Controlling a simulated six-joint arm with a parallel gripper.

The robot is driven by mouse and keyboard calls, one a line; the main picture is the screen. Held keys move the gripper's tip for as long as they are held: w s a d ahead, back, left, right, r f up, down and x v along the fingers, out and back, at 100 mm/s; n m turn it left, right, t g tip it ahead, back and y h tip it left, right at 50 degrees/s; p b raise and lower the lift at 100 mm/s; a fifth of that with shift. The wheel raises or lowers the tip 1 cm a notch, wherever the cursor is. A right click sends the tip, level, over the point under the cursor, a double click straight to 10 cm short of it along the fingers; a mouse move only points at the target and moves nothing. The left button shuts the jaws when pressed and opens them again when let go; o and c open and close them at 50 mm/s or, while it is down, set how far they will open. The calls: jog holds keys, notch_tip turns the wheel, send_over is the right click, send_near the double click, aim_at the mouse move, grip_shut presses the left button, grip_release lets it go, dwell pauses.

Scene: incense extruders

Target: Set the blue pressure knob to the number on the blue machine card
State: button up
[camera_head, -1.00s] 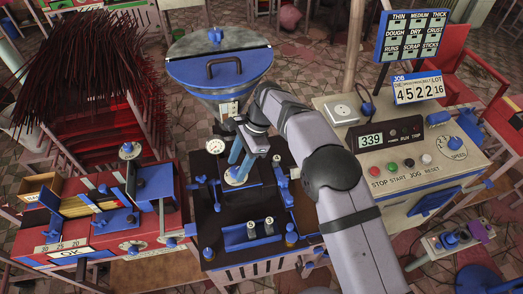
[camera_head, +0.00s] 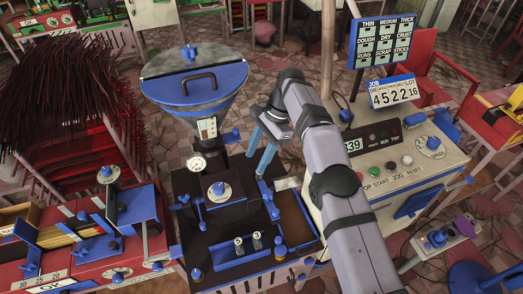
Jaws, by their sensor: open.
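A blue knob (camera_head: 219,188) on a pale round dial sits on top of the dark block of the blue-trimmed machine (camera_head: 232,222) in the middle. I take it for the pressure knob; its setting is too small to read. A white job card (camera_head: 392,92) with a blue header stands at the upper right and reads about 4522 and 16. A small pale plate (camera_head: 207,128) on the hopper is unreadable. My gripper (camera_head: 256,166) is open and empty, fingers pointing down, to the right of the knob and apart from it.
A round gauge (camera_head: 196,163) stands just behind the knob, below the blue-lidded hopper (camera_head: 195,85). A control box (camera_head: 385,165) with buttons and a speed knob (camera_head: 433,143) is on the right. A red machine (camera_head: 110,245) stands on the left.

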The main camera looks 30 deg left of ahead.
jog(key=shift+w+d+p, duration=0.4)
jog(key=shift+w+p, duration=0.1)
jog(key=shift+p, duration=0.25)
